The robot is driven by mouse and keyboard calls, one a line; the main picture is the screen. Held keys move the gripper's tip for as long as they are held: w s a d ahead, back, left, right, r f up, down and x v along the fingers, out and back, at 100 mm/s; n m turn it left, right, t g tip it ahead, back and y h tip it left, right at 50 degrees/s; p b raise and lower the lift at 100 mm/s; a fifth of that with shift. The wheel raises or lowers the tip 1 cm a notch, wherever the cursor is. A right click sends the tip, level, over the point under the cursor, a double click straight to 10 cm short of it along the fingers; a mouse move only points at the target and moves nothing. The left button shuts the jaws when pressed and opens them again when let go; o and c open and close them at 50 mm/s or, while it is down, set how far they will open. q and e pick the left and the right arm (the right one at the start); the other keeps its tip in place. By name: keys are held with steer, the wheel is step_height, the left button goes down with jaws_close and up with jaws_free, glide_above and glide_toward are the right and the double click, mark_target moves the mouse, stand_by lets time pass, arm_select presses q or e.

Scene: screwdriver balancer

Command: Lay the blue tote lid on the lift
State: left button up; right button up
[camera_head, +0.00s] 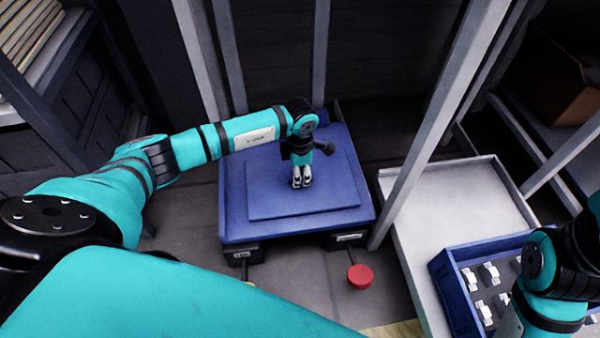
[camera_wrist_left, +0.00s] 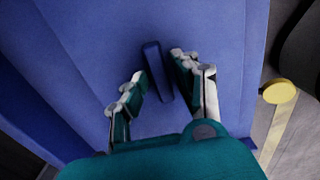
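The blue tote lid (camera_head: 270,206) is a flat panel lying on the blue lift (camera_head: 236,225) in the head view. It looks flat, with a margin of the lift showing around it. My left gripper (camera_head: 301,186) points down over the middle of the lid. In the left wrist view, a small raised blue bar handle (camera_wrist_left: 156,72) stands on the lid (camera_wrist_left: 90,30). The left gripper (camera_wrist_left: 153,75) has its fingers apart on either side of this handle, with gaps visible. My right arm is at the lower right of the head view; its fingers are not visible.
A red round button (camera_head: 360,277) stands in front of the lift, and a yellow one (camera_wrist_left: 279,91) shows in the left wrist view. At right, a blue tote (camera_head: 446,282) holding several white parts sits on a pale bench (camera_head: 450,200). A grey post (camera_head: 430,130) rises beside the lift.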

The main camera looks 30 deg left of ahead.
arm_select(q)
steer(key=shift+o, duration=1.2)
step_height(320, 180, up, 12)
